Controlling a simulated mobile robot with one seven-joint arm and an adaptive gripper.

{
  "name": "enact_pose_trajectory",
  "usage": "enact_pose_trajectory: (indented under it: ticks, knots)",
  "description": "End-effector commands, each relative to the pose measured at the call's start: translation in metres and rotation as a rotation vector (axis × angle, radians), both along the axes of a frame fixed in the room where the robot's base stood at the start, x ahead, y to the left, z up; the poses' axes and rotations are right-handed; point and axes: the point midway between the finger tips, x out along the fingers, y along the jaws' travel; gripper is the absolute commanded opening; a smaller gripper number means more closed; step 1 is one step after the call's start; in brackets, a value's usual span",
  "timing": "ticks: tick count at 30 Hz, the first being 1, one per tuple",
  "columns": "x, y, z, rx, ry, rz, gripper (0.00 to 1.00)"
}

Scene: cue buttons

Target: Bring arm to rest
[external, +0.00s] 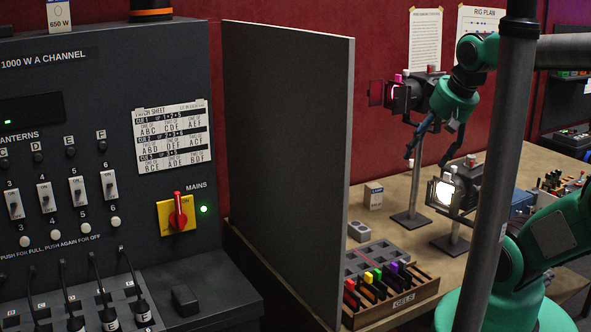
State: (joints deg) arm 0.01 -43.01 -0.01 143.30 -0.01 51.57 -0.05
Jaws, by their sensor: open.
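My arm, green and grey, stands at the right of the external view and reaches up and over the workbench (385,215). My gripper (428,157) hangs below the green wrist, its dark fingers spread apart and pointing down. I see nothing between the fingers. It appears in front of the upper lantern's stand, above the bench; I cannot tell the exact depth. The upper lantern (404,92) has a red gel frame (376,93) at its front. The lower lantern (444,193) is lit white.
A grey partition (285,150) separates the bench from the control panel (95,110), whose red mains switch (178,212) has a green light beside it. A wooden rack (400,305) holds several coloured pieces. A small box (373,196) and a grey block (359,232) stand nearby. A dark post crosses the right side.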

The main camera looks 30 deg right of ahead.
Motion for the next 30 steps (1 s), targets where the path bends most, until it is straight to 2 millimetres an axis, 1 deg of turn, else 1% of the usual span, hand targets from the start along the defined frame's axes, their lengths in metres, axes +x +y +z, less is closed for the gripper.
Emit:
enact_pose_trajectory:
  ticks: [4, 7, 15, 18, 21, 30]
  knots:
    - [0.000, 0.000, -0.001, 0.000, 0.000, 0.000, 0.72]
    - [0.000, 0.000, -0.007, 0.000, 0.000, -0.001, 0.72]
    - [0.000, 0.000, -0.038, 0.000, 0.000, -0.001, 0.72]
    - [0.000, 0.000, -0.046, 0.000, 0.000, -0.001, 0.72]
    - [0.000, 0.000, -0.048, 0.000, 0.000, -0.001, 0.72]
    - [0.000, 0.000, -0.046, 0.000, 0.000, -0.001, 0.72]
